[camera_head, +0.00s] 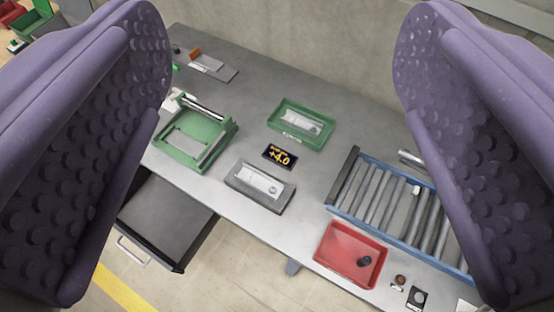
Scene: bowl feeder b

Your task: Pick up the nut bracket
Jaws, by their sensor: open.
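My gripper (281,150) is open and empty above the bench, its two purple padded fingers framing the view at left and right. One pale metal bracket (258,180) lies on a grey block-like holder (240,184) near the bench's front edge, with a small round feature at its right end. A similar pale bracket (298,121) lies in a green tray (283,108) farther back. Both are well below and beyond the fingers, untouched. I cannot tell from their small size which one carries a nut.
A small display reading +4.0 (279,157) sits between the brackets. A green frame fixture (203,151) stands left, above an open drawer (161,224). A roller conveyor (385,200) and a red tray (335,240) holding a dark piece (365,261) are right.

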